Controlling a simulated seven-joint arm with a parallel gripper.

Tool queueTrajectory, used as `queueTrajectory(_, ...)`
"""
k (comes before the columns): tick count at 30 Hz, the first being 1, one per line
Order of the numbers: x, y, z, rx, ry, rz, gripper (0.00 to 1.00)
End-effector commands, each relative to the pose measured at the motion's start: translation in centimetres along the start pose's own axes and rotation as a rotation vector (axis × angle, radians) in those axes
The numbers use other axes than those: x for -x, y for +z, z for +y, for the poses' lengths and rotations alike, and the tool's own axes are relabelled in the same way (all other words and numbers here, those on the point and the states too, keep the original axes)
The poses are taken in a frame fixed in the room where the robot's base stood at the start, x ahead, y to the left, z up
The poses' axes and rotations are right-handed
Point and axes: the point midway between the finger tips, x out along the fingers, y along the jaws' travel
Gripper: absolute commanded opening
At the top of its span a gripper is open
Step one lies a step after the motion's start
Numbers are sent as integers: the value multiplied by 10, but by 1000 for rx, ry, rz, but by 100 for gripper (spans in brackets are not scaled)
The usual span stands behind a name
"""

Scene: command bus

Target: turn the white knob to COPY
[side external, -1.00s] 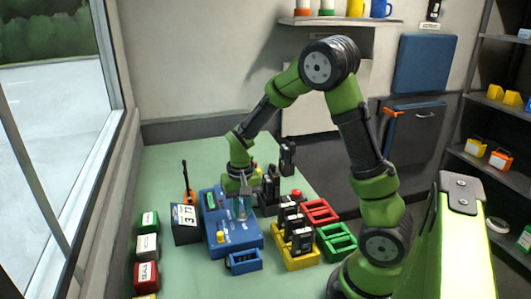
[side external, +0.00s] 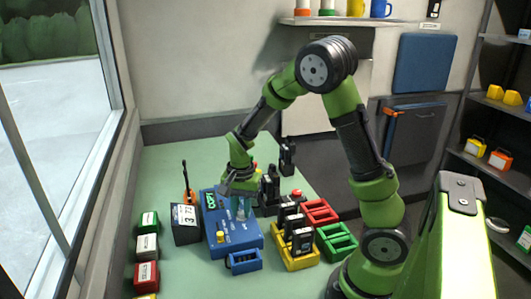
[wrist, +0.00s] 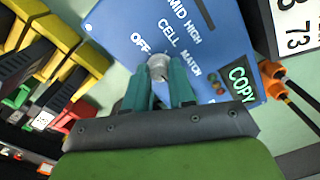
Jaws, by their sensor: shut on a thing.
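The white knob (wrist: 157,63) is on the sloped face of the blue console (wrist: 130,40), which also shows in the side view (side external: 238,238). My gripper (wrist: 159,74) is shut on the knob, one teal finger on each side. In the side view my gripper (side external: 240,212) points down at the console and hides the knob. White labels OFF, CELL, MATCH, MID and HIGH are printed near it. A small display (wrist: 239,85) is lit green and reads COPY; it also shows in the side view (side external: 210,201). Any pointer mark on the knob is too small to tell.
A yellow rack (side external: 298,262) with dark handsets stands right of the console, beside red (side external: 320,211) and green (side external: 337,241) trays. Green tabletop is free behind.

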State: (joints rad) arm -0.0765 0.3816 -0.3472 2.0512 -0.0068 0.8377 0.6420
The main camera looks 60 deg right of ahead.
Motion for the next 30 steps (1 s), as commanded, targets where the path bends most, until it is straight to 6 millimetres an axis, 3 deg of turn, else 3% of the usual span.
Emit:
queueTrajectory(11,1,0,0,-9,-2,-1,0)
queueTrajectory(12,1,0,0,-9,-2,-1,25)
queueTrajectory(17,1,0,0,-7,-1,-1,50)
queueTrajectory(26,2,0,0,-6,-1,0,50)
queueTrajectory(30,14,0,-1,-4,-5,1,50)
